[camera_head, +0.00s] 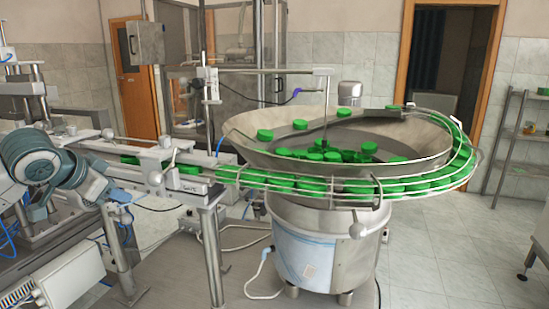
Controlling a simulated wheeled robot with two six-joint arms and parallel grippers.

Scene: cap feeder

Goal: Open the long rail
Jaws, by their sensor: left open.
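The long rail (300,180) is a set of thin metal bars along the outer front edge of the feeder bowl. It curves around the bowl's right side, and a row of green caps (283,184) sits behind it. A round pale knob (358,231) hangs below the rail at the front. My left gripper (122,196) is at the left, beside the straight conveyor and well apart from the long rail. It is open; its fingertips are small and hard to make out. My right gripper is not in view.
The steel feeder bowl (245,150) holds loose green caps and stands on a round drum (325,245). A conveyor (125,172) with a second round knob (155,178) runs left from it. A metal leg (212,255) stands below. Tiled floor (430,265) is clear at the right.

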